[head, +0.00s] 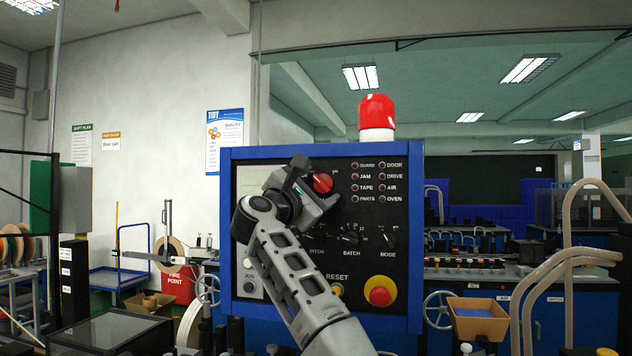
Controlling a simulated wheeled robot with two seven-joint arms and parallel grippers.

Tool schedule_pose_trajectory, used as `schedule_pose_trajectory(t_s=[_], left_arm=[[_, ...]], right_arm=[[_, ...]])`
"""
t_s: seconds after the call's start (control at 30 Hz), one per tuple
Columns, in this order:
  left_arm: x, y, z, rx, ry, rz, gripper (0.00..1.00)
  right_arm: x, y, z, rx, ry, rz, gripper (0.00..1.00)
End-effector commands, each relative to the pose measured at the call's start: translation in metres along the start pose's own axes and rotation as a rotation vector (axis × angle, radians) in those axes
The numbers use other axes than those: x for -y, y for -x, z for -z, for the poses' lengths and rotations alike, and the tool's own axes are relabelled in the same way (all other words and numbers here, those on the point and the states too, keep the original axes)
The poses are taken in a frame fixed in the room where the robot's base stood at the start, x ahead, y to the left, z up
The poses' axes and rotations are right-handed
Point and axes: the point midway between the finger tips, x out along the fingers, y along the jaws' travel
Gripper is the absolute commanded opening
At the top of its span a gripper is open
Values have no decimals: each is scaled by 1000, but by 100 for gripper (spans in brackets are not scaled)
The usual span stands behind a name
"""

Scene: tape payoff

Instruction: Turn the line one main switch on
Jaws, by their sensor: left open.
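A blue-framed control panel (415,220) stands upright in the middle of the head view. A red rotary switch (322,183) is on its upper left part, with part of a label beside it. My left gripper (318,186) is open at this switch, with its fingers on either side of the red knob. I cannot tell whether the fingers touch the knob. My left arm and gripper hide much of the panel's left side and the switch's surround. My right gripper is not in view.
The panel also has indicator lamps (368,182), black selector knobs (350,239) and a red emergency button (380,296) on yellow. A red beacon (376,112) tops it. Curved rails (560,265) and a cardboard bin (478,318) stand at the right.

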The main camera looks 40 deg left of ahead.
Motion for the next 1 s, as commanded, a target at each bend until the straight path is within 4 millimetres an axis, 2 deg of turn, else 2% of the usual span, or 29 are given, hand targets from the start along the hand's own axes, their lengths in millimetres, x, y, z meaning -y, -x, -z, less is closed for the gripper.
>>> schedule_pose_trajectory(t_s=[0.23,0.27,0.4,0.43,0.77,1.0], left_arm=[[0,-1,0,0,0,0,65],[0,-1,0,0,0,0,63],[0,-1,0,0,0,0,24],[0,-1,0,0,0,0,21],[0,-1,1,-1,-32,14,21],[-2,0,1,-3,-152,63,21]], right_arm=[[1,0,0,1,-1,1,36],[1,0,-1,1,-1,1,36],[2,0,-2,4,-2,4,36],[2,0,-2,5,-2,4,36],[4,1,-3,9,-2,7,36],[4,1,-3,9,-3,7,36]])
